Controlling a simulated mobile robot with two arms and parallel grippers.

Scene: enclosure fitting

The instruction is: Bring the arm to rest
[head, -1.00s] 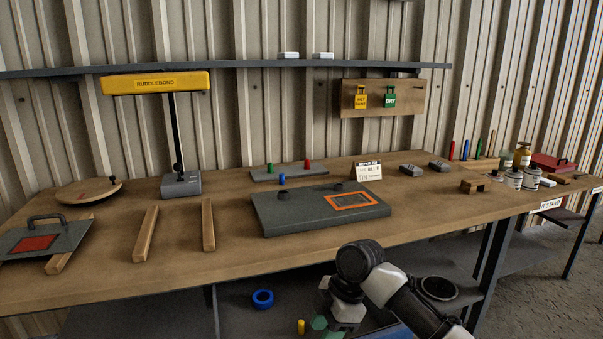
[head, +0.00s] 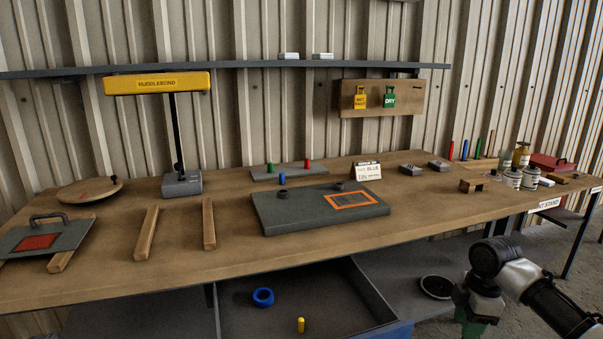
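My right arm comes in from the lower right, in front of the bench (head: 300,243). Its black wrist joint (head: 492,255) is in view, with a partly visible green and dark part (head: 473,322) below it at the bottom edge. The fingertips of the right gripper cannot be made out. The arm is apart from the bench top and touches nothing that I can see. My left arm and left gripper are not in view.
An open drawer (head: 372,295) under the bench holds a blue ring (head: 263,297) and a yellow peg (head: 301,325). A grey panel (head: 290,217), wooden bars (head: 209,224) and a lamp (head: 182,185) stand on the bench. A dark round item (head: 436,287) lies low beside my arm.

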